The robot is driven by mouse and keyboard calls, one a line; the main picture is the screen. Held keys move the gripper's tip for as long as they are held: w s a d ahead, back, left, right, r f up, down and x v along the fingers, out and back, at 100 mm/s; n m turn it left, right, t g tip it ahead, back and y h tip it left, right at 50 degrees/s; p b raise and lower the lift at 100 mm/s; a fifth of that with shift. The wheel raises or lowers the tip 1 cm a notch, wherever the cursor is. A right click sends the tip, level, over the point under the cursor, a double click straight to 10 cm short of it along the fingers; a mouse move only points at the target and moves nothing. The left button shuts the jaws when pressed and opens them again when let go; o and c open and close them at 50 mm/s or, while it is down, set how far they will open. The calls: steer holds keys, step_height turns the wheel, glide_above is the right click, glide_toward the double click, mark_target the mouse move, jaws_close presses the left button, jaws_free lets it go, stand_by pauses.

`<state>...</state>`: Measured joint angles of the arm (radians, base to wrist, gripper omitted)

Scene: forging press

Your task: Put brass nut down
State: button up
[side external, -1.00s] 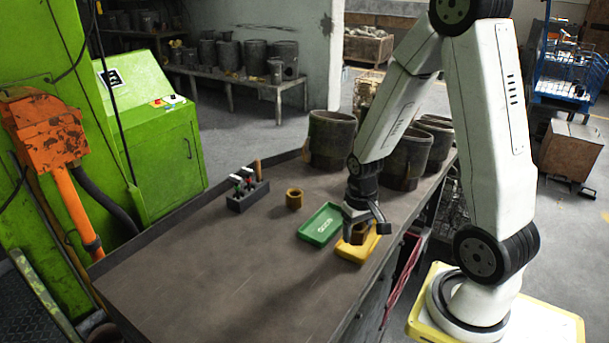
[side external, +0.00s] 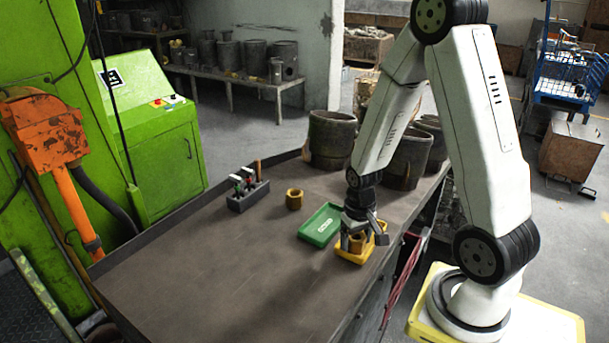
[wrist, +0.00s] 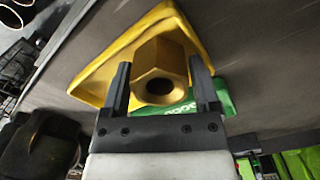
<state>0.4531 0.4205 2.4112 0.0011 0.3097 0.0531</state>
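A brass nut (side external: 357,242) is between the two fingers of my gripper (side external: 362,239), low over the yellow tray (side external: 352,257). In the wrist view the brass nut (wrist: 160,72) has its hole facing the camera and fills the space between the fingertips (wrist: 160,80). My gripper appears shut on it. The yellow tray (wrist: 125,60) shows behind the nut there. Whether the nut touches the tray floor is hidden. A second brass nut (side external: 294,199) stands on the table, clear of my gripper. A green tray (side external: 319,226) lies left of the yellow one.
A dark holder (side external: 247,196) with several upright pieces stands at the table's back left. Large dark metal pots (side external: 331,140) stand at the back, close behind my arm. The table's (side external: 225,270) front left is clear. A green press machine (side external: 155,140) is beyond the left edge.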

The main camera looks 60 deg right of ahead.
steer(key=shift+r, duration=0.2)
step_height(320, 180, up, 12)
stand_by(1.1)
stand_by(0.5)
steer(key=w+a+f+n+t, duration=0.2)
steer(key=a+n, duration=0.3)
steer(key=a, duration=0.7)
steer(key=shift+w+a+f+n+t, duration=0.15)
steer(key=shift+a+f+n+t, duration=0.2)
steer(key=shift+f, duration=0.3)
